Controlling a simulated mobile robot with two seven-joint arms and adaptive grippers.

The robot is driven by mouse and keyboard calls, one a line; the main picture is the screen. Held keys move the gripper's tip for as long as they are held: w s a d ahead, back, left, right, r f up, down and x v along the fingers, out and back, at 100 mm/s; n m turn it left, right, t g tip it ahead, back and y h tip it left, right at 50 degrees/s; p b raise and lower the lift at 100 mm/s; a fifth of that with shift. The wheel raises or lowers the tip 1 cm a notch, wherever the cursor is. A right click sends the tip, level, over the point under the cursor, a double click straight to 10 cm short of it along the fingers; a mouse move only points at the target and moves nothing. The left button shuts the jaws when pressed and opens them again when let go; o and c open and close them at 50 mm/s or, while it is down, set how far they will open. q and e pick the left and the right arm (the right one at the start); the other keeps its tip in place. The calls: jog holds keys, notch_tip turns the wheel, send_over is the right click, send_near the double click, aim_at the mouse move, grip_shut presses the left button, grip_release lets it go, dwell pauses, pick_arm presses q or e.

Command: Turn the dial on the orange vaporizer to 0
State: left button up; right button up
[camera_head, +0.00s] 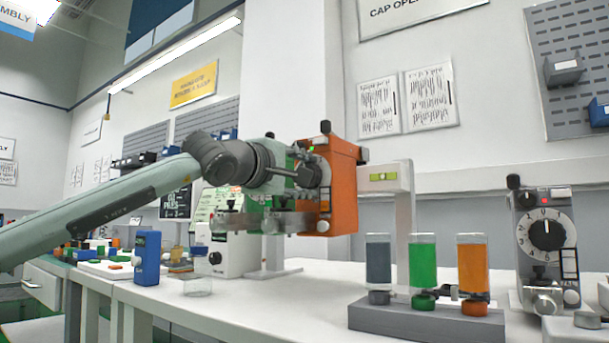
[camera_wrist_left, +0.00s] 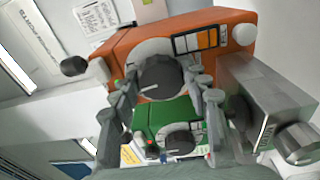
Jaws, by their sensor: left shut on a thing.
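The orange vaporizer (camera_head: 343,187) is mounted upright above the table in the middle of the head view. In the left wrist view the orange vaporizer (camera_wrist_left: 228,33) fills the top. Its dark round dial (camera_wrist_left: 163,77) has a pale pointer line toward the lower left of that view; I cannot read the numbers. My left gripper (camera_head: 312,174) is at the vaporizer's front and partly covers the dial. In the left wrist view its fingers stand on either side of the dial, shut on it. My right gripper is in neither view.
A green vaporizer (camera_wrist_left: 179,115) with its own dial sits beside the orange one. A rack (camera_head: 425,318) with grey, green and orange containers stands in front. A grey dial unit (camera_head: 548,235) is at the right. A blue object (camera_head: 147,258) stands on the table (camera_head: 250,305).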

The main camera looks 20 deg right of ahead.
pick_arm(q)
jog(key=shift+m, duration=0.7)
jog(key=o, duration=1.2)
jog(key=shift+c, duration=0.2)
